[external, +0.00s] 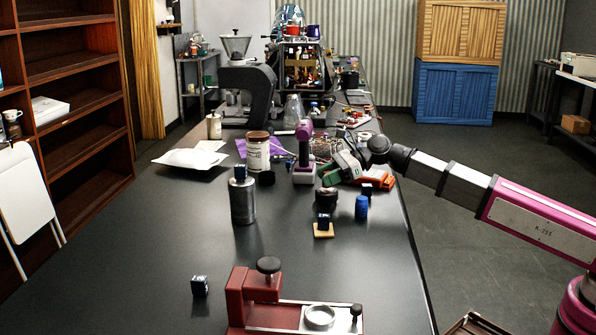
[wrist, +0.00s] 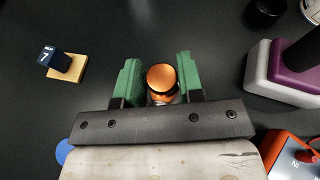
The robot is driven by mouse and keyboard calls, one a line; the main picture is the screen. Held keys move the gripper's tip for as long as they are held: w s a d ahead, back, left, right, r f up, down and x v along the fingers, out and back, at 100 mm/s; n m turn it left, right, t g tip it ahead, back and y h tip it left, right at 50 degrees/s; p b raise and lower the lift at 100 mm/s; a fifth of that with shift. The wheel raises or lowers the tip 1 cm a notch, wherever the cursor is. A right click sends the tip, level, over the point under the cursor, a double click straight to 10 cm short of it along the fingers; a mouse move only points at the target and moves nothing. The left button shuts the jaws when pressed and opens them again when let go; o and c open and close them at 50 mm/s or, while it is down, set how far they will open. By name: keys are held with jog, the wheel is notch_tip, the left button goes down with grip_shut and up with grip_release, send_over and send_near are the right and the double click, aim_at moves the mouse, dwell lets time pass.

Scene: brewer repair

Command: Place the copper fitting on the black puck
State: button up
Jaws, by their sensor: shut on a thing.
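The copper fitting (wrist: 162,77) sits between the green fingers of my gripper (wrist: 157,72) in the wrist view, with a dark band around it below its bright top. My gripper is shut on it. In the external view my gripper (external: 338,172) is over the table beside the purple tool, and the fitting is hard to make out. A dark round piece (external: 326,200), possibly the black puck, stands just below and in front of the gripper. Whether the fitting touches it cannot be told. Another small black round piece (external: 266,178) stands by the white jar.
A numbered cube on a wooden pad (wrist: 68,68) lies to the left in the wrist view. The purple and white tool (wrist: 285,75) stands at the right. A blue bottle (external: 361,207) and a metal canister (external: 242,203) stand nearby. The table front left is mostly clear.

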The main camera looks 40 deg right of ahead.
jog(key=shift+f, duration=0.45)
jog(key=shift+f, duration=0.1)
jog(key=o, duration=0.9)
jog(key=shift+o, duration=0.2)
jog(key=v, duration=1.2)
